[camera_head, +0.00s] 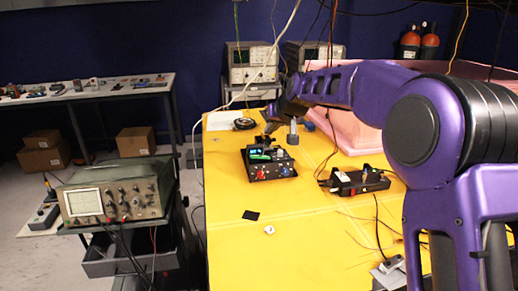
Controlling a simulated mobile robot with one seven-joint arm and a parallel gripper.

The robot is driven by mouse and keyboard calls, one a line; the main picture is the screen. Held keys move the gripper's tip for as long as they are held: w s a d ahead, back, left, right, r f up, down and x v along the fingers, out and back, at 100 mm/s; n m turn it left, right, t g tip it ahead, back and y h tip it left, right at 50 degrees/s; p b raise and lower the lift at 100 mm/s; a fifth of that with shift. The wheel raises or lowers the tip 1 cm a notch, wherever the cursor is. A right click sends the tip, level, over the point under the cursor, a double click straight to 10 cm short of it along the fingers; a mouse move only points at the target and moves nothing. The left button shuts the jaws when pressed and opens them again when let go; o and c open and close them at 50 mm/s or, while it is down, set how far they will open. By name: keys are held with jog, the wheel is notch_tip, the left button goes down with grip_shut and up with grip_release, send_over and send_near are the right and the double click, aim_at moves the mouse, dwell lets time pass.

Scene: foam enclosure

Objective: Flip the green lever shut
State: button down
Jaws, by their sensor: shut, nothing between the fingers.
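The green lever (258,154) is small and sits on a black box (270,173) with red and blue knobs, on the yellow table. Whether the lever is up or down is too small to tell. My gripper (267,142) is at the far end of my purple arm, just above the back of the box and close to the lever. It is shut and holds nothing. I cannot tell whether it touches the lever. The fingers are dark and tiny in this view.
A second black box (354,181) with cables stands to the right on the yellow table (230,200). A black square (251,215) and a small white round piece (269,230) lie in front. Pink foam (375,100) stands behind. An oscilloscope (110,200) is at left. Cables hang overhead.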

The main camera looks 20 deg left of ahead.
jog(key=p, duration=0.1)
send_over(255, 156)
jog(key=s+d, duration=0.1)
jog(key=d, duration=0.2)
jog(key=f, duration=0.6)
jog(key=shift+s+a+f, duration=0.15)
jog(key=shift+a+f, duration=0.1)
jog(key=shift+f, duration=0.05)
jog(key=f, duration=0.3)
jog(key=shift+a+f, duration=0.15)
jog(key=shift+a, duration=0.25)
jog(key=shift+a+f, duration=0.1)
jog(key=shift+f, duration=0.4)
jog(key=shift+s, duration=0.1)
jog(key=shift+s+a+f+n+h, duration=0.2)
jog(key=shift+a+f+n+h, duration=0.1)
jog(key=shift+f, duration=0.1)
jog(key=shift+w+d, duration=0.1)
jog(key=shift+d, duration=0.1)
